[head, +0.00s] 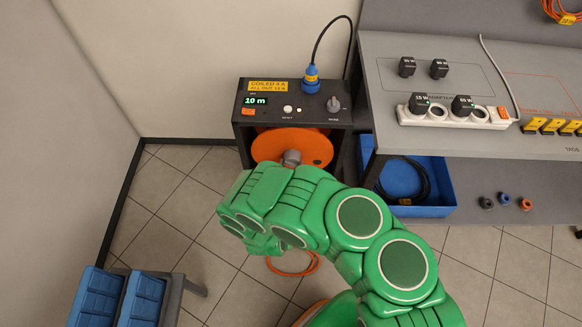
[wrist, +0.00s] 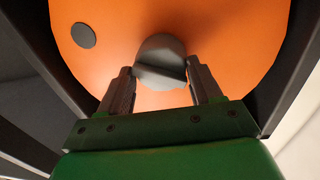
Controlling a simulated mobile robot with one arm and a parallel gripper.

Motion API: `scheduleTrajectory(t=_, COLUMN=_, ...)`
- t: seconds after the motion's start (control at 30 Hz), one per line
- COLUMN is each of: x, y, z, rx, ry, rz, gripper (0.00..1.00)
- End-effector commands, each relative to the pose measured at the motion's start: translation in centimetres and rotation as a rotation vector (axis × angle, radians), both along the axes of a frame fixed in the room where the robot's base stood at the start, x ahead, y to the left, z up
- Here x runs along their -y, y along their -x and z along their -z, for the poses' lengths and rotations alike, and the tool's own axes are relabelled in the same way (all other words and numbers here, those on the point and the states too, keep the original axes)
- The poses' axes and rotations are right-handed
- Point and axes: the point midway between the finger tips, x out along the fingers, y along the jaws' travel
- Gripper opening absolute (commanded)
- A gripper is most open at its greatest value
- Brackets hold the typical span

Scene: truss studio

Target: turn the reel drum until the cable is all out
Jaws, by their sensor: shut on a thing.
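The orange reel drum (head: 309,146) sits in a dark box-shaped reel housing (head: 246,129) against the back wall. A display on its top reads 10 m, beside a yellow label about coiled and all-out ratings. In the wrist view the drum's orange face (wrist: 215,28) fills the background, with a grey round spot (wrist: 83,36) at upper left. My gripper (wrist: 161,78) is shut on the grey hub knob (wrist: 160,52) at the drum's middle. My green arm hides the lower drum in the head view. Orange cable (head: 293,270) lies in loops on the floor below.
A grey bench (head: 420,50) at right carries a white power strip (head: 455,116) and several black plugs. A blue bin (head: 443,195) with black cable stands under it. Blue crates (head: 140,297) on a stand are at lower left. Tiled floor at left is clear.

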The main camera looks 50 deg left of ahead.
Motion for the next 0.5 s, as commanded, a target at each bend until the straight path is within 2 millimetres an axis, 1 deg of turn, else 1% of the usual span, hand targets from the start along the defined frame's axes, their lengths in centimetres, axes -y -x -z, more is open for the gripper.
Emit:
scheduleTrajectory(t=0.03, x=-0.08, y=0.09, z=-0.01, rx=-0.001, ry=-0.001, rz=-0.002, gripper=0.12)
scheduleTrajectory(t=0.07, x=-0.08, y=0.09, z=-0.01, rx=-0.001, ry=-0.001, rz=-0.002, gripper=0.10)
scheduleTrajectory(t=0.33, x=-0.13, y=0.12, z=-0.04, rx=-0.023, ry=-0.024, rz=-0.003, gripper=0.09)
scheduleTrajectory(t=0.5, x=-0.13, y=0.07, z=-0.10, rx=-0.078, ry=-0.082, rz=-0.002, gripper=0.09)
